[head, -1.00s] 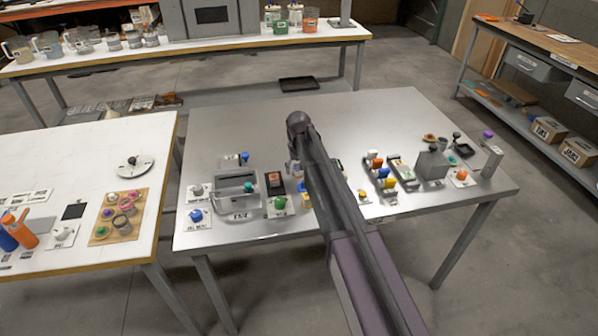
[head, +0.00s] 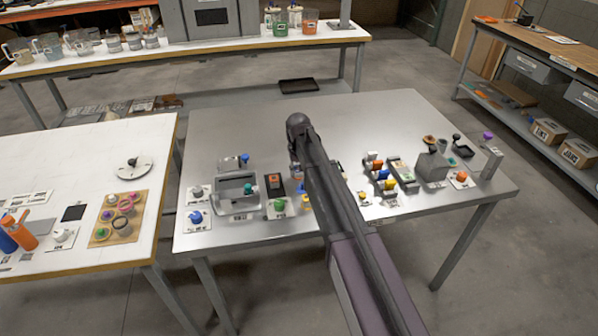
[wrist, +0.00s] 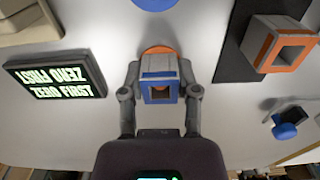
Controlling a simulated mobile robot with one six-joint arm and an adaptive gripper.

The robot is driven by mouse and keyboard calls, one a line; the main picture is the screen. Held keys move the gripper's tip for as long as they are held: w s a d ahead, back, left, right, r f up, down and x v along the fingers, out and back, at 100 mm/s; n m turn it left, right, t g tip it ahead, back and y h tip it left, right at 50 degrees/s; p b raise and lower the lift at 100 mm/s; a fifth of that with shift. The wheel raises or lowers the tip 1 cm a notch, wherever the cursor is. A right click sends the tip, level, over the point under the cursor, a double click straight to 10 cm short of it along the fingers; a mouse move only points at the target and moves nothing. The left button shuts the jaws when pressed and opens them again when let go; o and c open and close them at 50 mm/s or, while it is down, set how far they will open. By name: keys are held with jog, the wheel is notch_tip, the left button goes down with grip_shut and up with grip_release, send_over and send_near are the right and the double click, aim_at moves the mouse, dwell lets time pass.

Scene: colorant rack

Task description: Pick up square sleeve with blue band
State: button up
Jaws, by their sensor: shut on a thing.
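The square sleeve with the blue band (wrist: 158,95) is a grey, hollow, square piece with a blue rim, upper middle in the wrist view. My gripper (wrist: 159,86) is shut on it, with one finger against each side. An orange round thing (wrist: 157,50) shows just behind the sleeve. I cannot tell whether the sleeve touches the table. In the head view my arm hides the sleeve and the gripper.
A similar square sleeve with an orange band (wrist: 278,45) stands on a dark mat to the right in the wrist view. A "ZERO FIRST" display (wrist: 55,80) lies left. A blue-knobbed thing (wrist: 287,125) is at the right. The steel table's (head: 350,115) back is clear.

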jog(key=shift+r, duration=0.2)
notch_tip(320, 180, up, 10)
jog(key=p, duration=1)
jog(key=shift+f, duration=0.2)
jog(key=shift+s, duration=0.1)
dwell(0.3)
jog(key=shift+s+d+f, duration=0.1)
jog(key=shift+s+d, duration=0.2)
jog(key=shift+s, duration=0.8)
jog(key=shift+s+d, duration=0.35)
jog(key=shift+s, duration=0.75)
jog(key=shift+s+d+f, duration=0.1)
jog(key=shift+s+d, duration=0.2)
jog(key=shift+s, duration=0.8)
jog(key=shift+f+b, duration=2.85)
jog(key=shift+b, duration=0.25)
jog(key=shift+f+b, duration=1.95)
